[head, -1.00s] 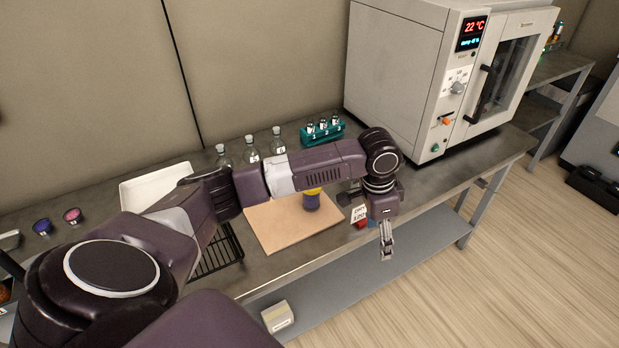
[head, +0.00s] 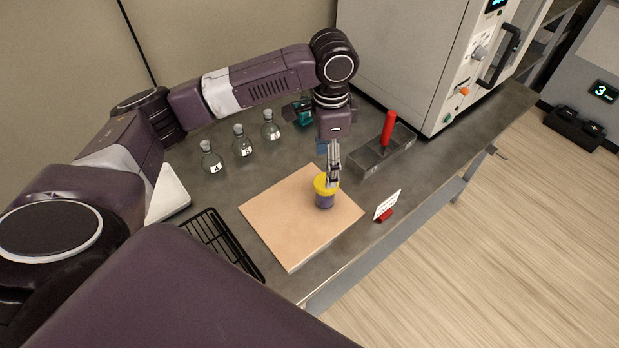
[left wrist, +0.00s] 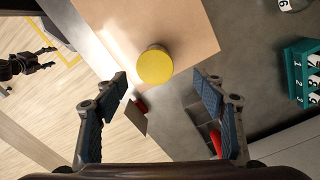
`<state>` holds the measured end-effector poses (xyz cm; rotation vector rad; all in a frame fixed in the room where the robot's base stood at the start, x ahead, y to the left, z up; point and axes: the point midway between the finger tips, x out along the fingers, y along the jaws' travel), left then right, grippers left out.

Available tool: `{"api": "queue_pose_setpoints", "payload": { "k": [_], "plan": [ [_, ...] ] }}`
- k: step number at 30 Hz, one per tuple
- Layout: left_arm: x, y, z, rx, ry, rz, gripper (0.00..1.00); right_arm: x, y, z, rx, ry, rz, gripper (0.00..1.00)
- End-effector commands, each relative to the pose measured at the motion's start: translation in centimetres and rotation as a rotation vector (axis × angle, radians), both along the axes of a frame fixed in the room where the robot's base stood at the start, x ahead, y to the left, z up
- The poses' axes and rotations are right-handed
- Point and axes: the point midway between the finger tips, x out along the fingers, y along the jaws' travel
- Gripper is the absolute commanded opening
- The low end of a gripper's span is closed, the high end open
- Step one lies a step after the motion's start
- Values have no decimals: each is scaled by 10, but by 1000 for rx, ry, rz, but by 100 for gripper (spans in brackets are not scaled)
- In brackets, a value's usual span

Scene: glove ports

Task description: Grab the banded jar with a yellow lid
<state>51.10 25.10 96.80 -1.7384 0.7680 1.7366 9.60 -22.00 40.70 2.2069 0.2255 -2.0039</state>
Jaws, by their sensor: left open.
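I cannot tell whether a finger touches the jar. My right gripper is not in view.
The tan board (head: 285,225) lies on the grey bench. A metal tray with a red handle (head: 388,130) and a small sign (head: 387,205) stand to the right. Several flasks (head: 242,142) stand behind left, a teal rack (head: 303,112) behind my arm. A black wire rack (head: 222,243) lies left.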

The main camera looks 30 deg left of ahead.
Motion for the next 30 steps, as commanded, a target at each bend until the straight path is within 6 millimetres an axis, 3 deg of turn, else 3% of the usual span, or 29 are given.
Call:
{"api": "queue_pose_setpoints", "payload": {
  "k": [13,21,28,30],
  "plan": [
    [-4,1,-42,1,5,-3,64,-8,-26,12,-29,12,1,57],
    [-5,1,-75,1,1,-2,64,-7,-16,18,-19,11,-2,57],
    [-5,1,-77,1,0,-3,64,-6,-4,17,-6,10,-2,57],
    [-5,1,-77,1,0,-3,57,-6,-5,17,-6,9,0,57]
  ]
}}
